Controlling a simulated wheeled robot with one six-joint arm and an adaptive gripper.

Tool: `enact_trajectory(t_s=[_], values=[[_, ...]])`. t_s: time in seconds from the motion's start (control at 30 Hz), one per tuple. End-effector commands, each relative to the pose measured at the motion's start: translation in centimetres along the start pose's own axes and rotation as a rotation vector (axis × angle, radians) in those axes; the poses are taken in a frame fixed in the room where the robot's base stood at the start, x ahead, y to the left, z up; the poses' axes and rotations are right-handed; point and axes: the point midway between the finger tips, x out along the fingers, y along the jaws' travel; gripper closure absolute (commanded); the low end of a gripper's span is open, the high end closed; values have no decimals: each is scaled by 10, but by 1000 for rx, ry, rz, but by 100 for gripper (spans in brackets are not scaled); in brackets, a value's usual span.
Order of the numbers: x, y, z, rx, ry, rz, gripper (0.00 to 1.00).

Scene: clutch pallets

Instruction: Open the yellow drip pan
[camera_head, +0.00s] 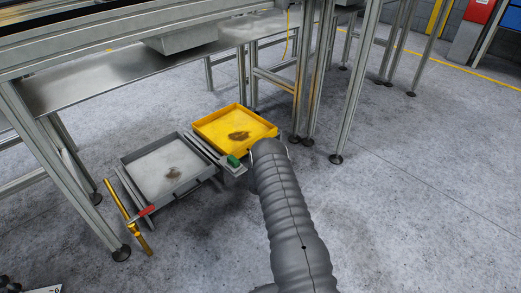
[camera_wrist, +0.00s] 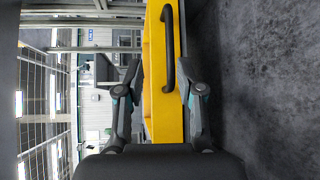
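The yellow drip pan (camera_head: 218,115) is low under the metal bench in the head view, its inside showing with a dark stain. My arm covers its near right corner there, and my gripper is hidden behind the arm. In the wrist view the pan's yellow front (camera_wrist: 155,120) runs up the picture, with a black bar handle (camera_wrist: 169,50) on it. My gripper (camera_wrist: 160,70) is open, one finger on each side of the front's image. The handle lies between the finger lines, nearer the right finger. I see no clear contact; the depth gap is hard to tell.
A grey drip pan (camera_head: 125,163) with a dark stain is left of the yellow one. Bench legs (camera_head: 350,90) stand behind. Floor at right is clear.

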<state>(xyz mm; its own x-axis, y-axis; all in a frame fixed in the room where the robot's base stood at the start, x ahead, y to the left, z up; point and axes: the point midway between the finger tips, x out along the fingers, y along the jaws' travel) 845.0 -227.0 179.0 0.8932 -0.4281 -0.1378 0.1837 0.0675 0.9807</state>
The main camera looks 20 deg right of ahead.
Motion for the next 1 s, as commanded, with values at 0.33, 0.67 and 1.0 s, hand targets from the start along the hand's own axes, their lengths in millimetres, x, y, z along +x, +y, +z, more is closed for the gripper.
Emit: enact_trajectory(t_s=[0.33,0.67,1.0], values=[[41,-16,-2,1,-1,2,63],[71,-15,-2,1,0,0,63],[77,-14,-2,1,0,0,63]])
